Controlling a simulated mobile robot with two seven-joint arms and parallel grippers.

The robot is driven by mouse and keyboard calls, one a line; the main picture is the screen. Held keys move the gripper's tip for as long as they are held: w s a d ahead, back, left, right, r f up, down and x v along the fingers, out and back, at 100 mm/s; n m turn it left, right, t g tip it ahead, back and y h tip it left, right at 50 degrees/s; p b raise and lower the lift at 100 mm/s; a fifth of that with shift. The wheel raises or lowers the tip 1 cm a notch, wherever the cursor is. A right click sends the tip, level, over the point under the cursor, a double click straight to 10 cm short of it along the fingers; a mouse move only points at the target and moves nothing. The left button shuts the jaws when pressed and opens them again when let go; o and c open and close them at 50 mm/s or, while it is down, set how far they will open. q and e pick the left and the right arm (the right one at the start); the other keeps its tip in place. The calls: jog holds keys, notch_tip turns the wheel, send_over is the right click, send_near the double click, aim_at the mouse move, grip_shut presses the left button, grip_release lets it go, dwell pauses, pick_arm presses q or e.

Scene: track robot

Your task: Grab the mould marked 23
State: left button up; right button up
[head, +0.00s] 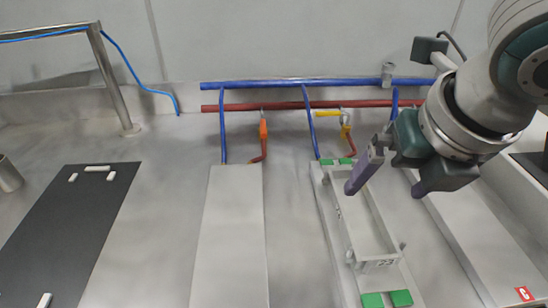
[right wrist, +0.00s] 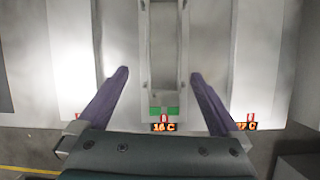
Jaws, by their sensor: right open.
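The mould marked 23 (head: 376,265) is a long, pale grey rectangular frame with the number on its near end. It lies on a light base plate with green pads at its corners, right of centre in the head view. My right gripper (head: 385,190) is open above its far part, one purple finger overlapping the mould in the picture and the other to its right. In the right wrist view the mould (right wrist: 147,55) runs between the two spread fingers (right wrist: 160,75), which appear apart from it. My left gripper is not in view.
A flat pale plate (head: 234,235) lies to the left, and another marked C (head: 480,250) to the right. Blue (head: 300,84) and red (head: 285,105) pipes cross behind. A dark board (head: 75,225) and a metal rail (head: 110,75) are at left.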

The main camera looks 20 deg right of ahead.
aim_at(355, 210)
jog(key=shift+n, duration=0.7)
jog(key=x, duration=0.2)
jog(key=b+x, duration=0.1)
jog(key=x, duration=0.3)
jog(key=shift+w+d+f, duration=0.1)
jog(key=shift+w+d, duration=0.2)
jog(key=shift+w, duration=0.05)
jog(key=x, duration=0.2)
jog(key=b+x, duration=0.1)
jog(key=x, duration=0.2)
jog(key=shift+w+d, duration=0.2)
jog(key=shift+w, duration=0.05)
grip_shut()
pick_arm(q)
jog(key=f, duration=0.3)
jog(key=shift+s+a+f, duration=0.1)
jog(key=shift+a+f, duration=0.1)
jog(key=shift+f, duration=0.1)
